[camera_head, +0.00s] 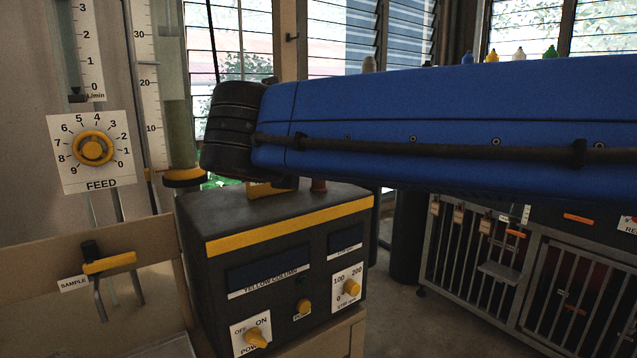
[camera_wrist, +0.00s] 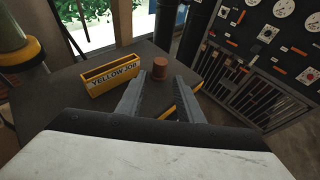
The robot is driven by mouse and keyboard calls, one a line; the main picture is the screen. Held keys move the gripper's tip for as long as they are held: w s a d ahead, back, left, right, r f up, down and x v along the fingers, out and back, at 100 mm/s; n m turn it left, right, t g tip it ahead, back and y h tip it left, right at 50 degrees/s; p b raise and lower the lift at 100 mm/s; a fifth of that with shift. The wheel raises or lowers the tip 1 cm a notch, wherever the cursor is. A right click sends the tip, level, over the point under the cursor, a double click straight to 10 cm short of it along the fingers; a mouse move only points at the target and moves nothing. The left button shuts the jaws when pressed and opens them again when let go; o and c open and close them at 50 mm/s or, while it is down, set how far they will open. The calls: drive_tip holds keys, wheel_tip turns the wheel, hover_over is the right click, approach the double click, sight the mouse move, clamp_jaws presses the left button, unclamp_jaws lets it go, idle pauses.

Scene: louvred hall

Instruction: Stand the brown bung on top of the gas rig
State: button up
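The brown bung (camera_wrist: 160,69) is a short upright cylinder on the dark top of the "YELLOW COLUMN" control box. In the head view only part of the bung (camera_head: 319,185) shows below my blue arm. My gripper (camera_wrist: 161,85) is open and empty. Its two fingers point at the bung, which appears just beyond the tips, with no visible contact. In the head view my gripper is hidden. A dark panel unit with dials and a barred front (camera_wrist: 262,42), likely the gas rig, stands at the right; its lower part (camera_head: 520,275) shows in the head view, its top hidden.
A yellow tray marked "YELLOW JOB" (camera_wrist: 112,75) sits left of the bung on the control box (camera_head: 280,260). A column apparatus with a FEED dial (camera_head: 92,149) stands at the left. Several coloured bottle tops (camera_head: 518,54) show above my arm. Bare floor lies between the box and the barred unit.

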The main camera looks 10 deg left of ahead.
drive_tip(key=x, duration=1.1)
drive_tip(key=shift+w+f, duration=0.15)
drive_tip(key=shift+f, duration=0.05)
drive_tip(key=c, duration=0.8)
